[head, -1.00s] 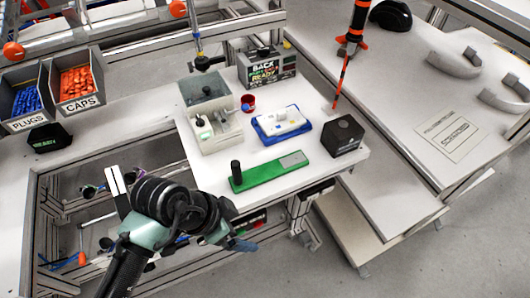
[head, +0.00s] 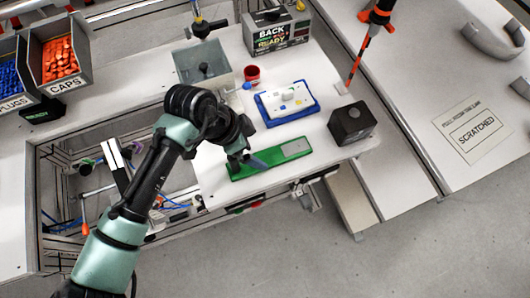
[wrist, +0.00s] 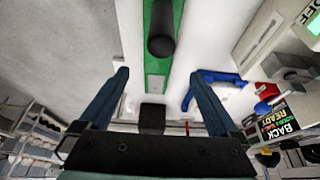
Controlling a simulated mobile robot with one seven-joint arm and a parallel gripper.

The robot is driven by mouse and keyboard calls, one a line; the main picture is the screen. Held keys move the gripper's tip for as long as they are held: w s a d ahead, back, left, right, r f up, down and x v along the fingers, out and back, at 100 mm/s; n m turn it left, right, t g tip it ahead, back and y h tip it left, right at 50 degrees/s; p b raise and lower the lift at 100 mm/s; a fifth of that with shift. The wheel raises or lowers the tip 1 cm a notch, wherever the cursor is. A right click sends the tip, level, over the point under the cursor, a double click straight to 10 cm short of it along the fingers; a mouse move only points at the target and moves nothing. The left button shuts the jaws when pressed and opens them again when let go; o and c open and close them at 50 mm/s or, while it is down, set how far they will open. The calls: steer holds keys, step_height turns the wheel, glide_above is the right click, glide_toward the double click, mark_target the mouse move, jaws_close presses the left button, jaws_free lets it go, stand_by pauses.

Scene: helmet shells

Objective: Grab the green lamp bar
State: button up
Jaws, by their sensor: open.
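The green lamp bar (head: 272,161) lies flat near the front edge of the white table, with a pale grey plate at its right end. In the wrist view the lamp bar (wrist: 152,92) runs up the middle, and its upright black post (wrist: 161,40) stands toward the camera. My gripper (head: 252,161) is over the left part of the bar in the head view and hides the post there. In the wrist view my gripper (wrist: 157,74) is open and empty. Its blue fingers lie either side of the bar in the picture, with no clear contact.
A blue tray with a white part (head: 290,101) lies behind the bar. A black box (head: 350,123) stands right of it. A grey bin (head: 202,63), red cup (head: 252,75) and display box (head: 276,33) stand farther back. Bins of caps (head: 60,62) are at left.

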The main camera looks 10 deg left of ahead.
mark_target(267, 158)
steer(key=shift+s+p+x, duration=0.2)
steer(key=shift+p+x, duration=0.75)
steer(key=shift+x, duration=2.55)
jaws_close()
